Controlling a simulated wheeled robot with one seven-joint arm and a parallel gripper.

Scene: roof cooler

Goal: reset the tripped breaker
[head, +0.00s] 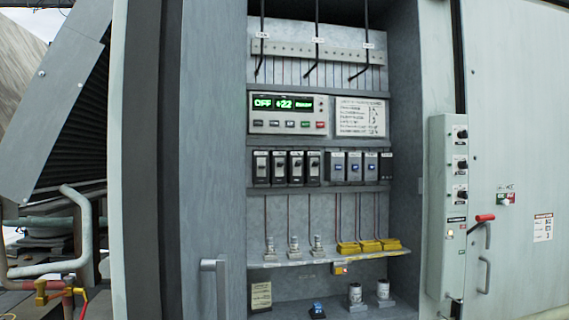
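The row of breakers sits on a rail in the middle of an open electrical cabinet in the head view. On the left are several black breakers (287,168) with pale toggles. To their right are breakers with blue faces (354,167), and a narrow dark module (386,166) ends the row. The toggles are too small to tell which breaker is tripped. Above the row, a control panel (289,114) shows green text reading "OFF" and a number like "22". A white label card (360,117) with several printed lines is beside it. My gripper is not in view.
A shelf (290,262) below holds small metal fittings and yellow blocks (368,246). A grey upright handle (215,287) stands at the cabinet's lower left. A switch box (448,205) and red-tipped lever (484,218) project at right. The space before the breakers looks clear.

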